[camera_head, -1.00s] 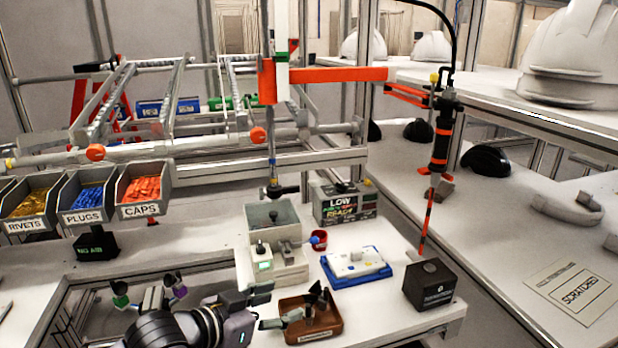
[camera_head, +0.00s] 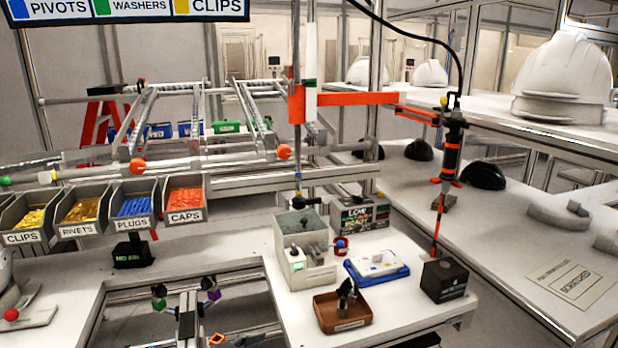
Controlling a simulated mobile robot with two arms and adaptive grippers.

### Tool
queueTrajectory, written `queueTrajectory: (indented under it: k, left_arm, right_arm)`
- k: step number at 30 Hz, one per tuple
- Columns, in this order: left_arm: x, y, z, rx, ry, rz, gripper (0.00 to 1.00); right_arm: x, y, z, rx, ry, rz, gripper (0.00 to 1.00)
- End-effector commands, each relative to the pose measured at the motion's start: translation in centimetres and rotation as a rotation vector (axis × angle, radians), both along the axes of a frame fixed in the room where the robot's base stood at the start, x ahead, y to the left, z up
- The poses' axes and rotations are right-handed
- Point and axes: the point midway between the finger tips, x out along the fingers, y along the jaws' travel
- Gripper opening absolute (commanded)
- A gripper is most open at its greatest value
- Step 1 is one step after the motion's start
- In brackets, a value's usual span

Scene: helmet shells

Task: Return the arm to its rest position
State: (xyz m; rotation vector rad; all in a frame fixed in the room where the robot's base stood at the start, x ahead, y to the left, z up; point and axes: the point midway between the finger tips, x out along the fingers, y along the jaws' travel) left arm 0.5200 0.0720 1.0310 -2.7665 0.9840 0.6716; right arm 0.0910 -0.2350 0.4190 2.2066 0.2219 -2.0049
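Neither of my grippers shows clearly in the head view. A small dark shape (camera_head: 423,341) cuts into the bottom edge right of the middle, and I cannot tell what it is. The brown tray (camera_head: 343,324) with dark pieces in it stands on the front part of the white bench (camera_head: 400,322), and no gripper is near it. The grey box-shaped fixture (camera_head: 305,262) stands behind it, and the blue tray with a white part (camera_head: 377,266) is to its right.
A driver tool (camera_head: 449,155) hangs from an orange arm, its tip at the dark block (camera_head: 444,281). Bins, including caps (camera_head: 185,204) and plugs (camera_head: 135,210), line the left. Helmet shells (camera_head: 565,75) stand on the right shelf. The space above the front bench is clear.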

Motion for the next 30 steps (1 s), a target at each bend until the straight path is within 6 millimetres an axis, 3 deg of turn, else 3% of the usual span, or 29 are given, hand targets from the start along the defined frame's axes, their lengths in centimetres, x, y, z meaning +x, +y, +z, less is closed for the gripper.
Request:
queueTrajectory:
  k: [11, 19, 30]
  left_arm:
    - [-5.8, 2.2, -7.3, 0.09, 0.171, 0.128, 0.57]
    - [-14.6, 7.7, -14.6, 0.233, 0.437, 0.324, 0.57]
    - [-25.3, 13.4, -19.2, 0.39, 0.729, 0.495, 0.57]
  right_arm:
    - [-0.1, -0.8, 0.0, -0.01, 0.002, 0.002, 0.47]
    - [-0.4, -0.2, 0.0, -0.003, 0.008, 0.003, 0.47]
    - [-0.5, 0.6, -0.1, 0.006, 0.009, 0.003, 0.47]
